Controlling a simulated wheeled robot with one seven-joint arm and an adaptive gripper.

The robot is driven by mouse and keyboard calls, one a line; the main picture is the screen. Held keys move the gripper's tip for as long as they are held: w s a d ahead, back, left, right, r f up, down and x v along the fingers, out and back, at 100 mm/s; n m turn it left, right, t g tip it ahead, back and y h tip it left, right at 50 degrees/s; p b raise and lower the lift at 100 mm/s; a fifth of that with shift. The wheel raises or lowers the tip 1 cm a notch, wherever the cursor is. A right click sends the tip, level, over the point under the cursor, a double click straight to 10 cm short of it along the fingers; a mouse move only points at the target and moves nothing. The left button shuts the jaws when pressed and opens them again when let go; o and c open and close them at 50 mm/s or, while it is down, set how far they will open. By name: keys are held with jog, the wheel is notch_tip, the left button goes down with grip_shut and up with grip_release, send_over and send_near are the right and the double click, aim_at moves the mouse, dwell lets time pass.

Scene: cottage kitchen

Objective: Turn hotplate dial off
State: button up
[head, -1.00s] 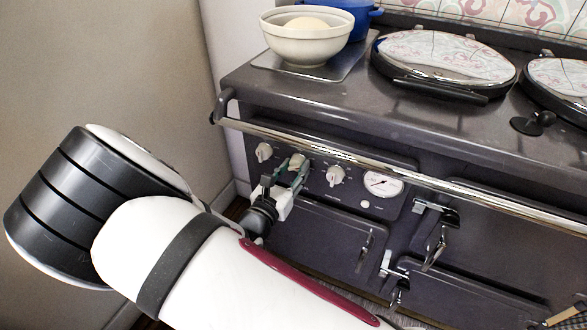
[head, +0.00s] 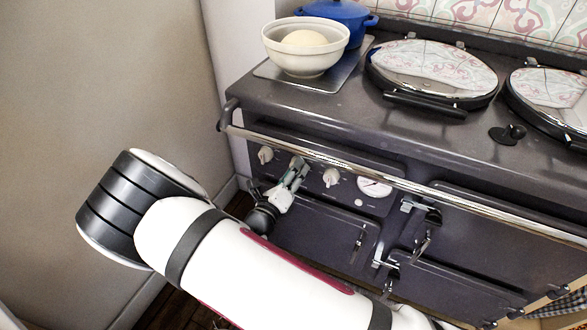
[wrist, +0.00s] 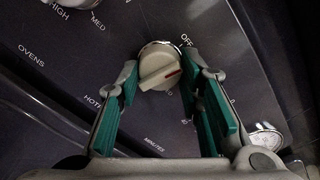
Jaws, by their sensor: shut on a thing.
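A left dial (head: 265,155), a right dial (head: 331,177) and a round gauge (head: 375,187) flank the gripper. A chrome rail (head: 330,158) runs in front above the panel. A cream bowl (head: 305,60) and blue pot (head: 340,14) stand on the stove top.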

jog(key=shift+n+p, duration=0.35)
jog(key=shift+n, duration=0.75)
jog(key=o, duration=1.2)
jog(key=shift+c, duration=0.2)
jog(key=shift+s, duration=0.1)
jog(key=v, duration=1.1)
jog(key=shift+s+a, duration=0.15)
jog(key=shift+s, duration=0.25)
